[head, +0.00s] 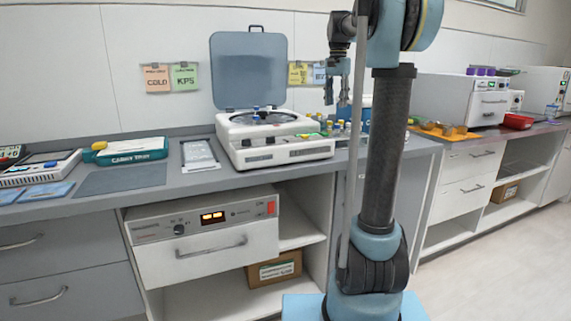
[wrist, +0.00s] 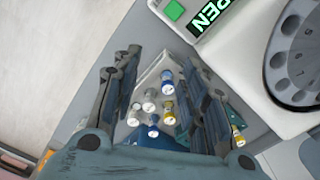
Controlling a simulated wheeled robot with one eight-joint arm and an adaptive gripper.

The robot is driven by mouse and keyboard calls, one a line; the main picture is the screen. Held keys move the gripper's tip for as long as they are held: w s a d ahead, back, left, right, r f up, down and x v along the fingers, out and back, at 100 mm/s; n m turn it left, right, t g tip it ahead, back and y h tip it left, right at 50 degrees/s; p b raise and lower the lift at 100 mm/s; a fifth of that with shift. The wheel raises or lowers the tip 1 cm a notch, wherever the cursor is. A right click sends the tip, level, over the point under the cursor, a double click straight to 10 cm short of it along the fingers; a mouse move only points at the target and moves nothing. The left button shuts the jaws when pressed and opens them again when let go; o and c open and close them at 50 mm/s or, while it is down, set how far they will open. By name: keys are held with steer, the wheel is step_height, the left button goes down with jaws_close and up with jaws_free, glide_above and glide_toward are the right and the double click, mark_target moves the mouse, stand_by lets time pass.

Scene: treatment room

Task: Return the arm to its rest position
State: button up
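My gripper (head: 337,88) hangs fingers-down from my arm, above the counter and to the right of the open centrifuge (head: 270,142). Several small capped vials (wrist: 167,88) with white, blue and yellow caps stand in a rack below and beyond the fingers. The vials also show in the head view (head: 338,127), partly hidden by my arm. The centrifuge's grey lid (head: 249,70) stands upright, and its rotor shows.
A grey counter (head: 120,179) runs along the wall. It carries a green-and-white box (head: 125,150), a white tray (head: 199,156) and a keypad device (head: 40,168) at left. At right are a white machine (head: 466,99), an orange tray (head: 444,132) and a red bin (head: 517,121).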

steer(key=s+f+n+t, duration=0.1)
steer(key=s+f+n, duration=0.1)
steer(key=s+f, duration=0.7)
steer(key=s+f+n, duration=0.2)
steer(key=s+f, duration=0.3)
steer(key=s, duration=0.8)
steer(key=s+f+n+t, duration=0.1)
steer(key=s+f+n, duration=0.3)
steer(key=s+f, duration=1.2)
step_height(320, 180, down, 4)
steer(key=shift+s+f, duration=0.1)
steer(key=shift+s, duration=0.2)
steer(key=shift+a, duration=0.1)
steer(key=shift+w+f, duration=0.15)
steer(key=shift+w, duration=0.3)
